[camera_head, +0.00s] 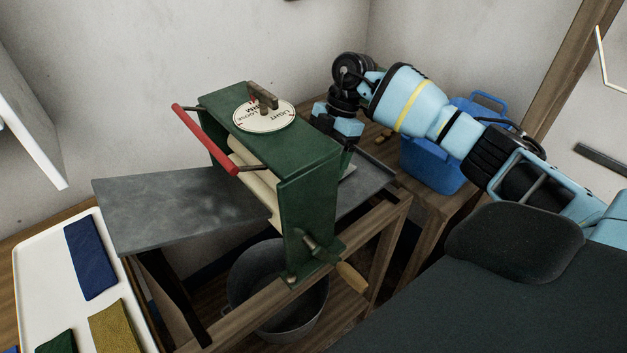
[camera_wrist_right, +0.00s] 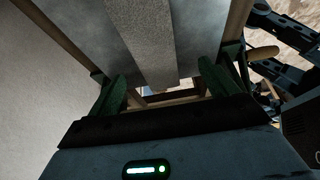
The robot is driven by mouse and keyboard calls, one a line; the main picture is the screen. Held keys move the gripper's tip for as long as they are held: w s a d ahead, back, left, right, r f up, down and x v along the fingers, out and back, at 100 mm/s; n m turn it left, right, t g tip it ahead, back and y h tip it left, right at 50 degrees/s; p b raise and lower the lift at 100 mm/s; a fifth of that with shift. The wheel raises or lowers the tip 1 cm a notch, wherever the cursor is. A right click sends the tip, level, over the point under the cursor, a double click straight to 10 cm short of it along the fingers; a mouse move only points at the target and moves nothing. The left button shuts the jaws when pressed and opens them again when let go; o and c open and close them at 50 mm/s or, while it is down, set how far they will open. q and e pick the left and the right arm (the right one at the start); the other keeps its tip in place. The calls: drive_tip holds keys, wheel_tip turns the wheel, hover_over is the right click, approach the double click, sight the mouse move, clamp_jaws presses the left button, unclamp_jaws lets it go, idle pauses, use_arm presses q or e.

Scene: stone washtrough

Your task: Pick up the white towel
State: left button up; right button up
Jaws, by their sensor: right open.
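The white towel (camera_wrist_right: 148,40), pale grey in this light, lies as a long flat strip on a metal board in the right wrist view. In the head view it is mostly hidden behind the green wringer (camera_head: 310,195); only a pale sliver shows beyond the rollers. My right gripper (camera_head: 337,122) is behind the wringer, above the far board, with its fingertips largely hidden. In the right wrist view my right gripper (camera_wrist_right: 163,82) is open, its fingers apart on either side of the towel's near end, holding nothing. My left gripper is out of view.
The wringer has a red lever (camera_head: 204,138) and a crank with a wooden grip (camera_head: 352,278). A metal tub (camera_head: 300,318) stands below. A white tray (camera_head: 32,265) with blue, green and mustard cloths is at left. A blue basket (camera_head: 430,165) sits behind my right arm.

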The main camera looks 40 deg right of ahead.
drive_tip(key=shift+w+x, duration=0.2)
drive_tip(key=shift+x, duration=1.05)
drive_tip(key=shift+w+x, duration=0.25)
drive_tip(key=shift+x, duration=1.05)
drive_tip(key=shift+d, duration=0.1)
drive_tip(key=c, duration=1.3)
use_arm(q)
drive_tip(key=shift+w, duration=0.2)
use_arm(e)
drive_tip(key=shift+r, duration=0.1)
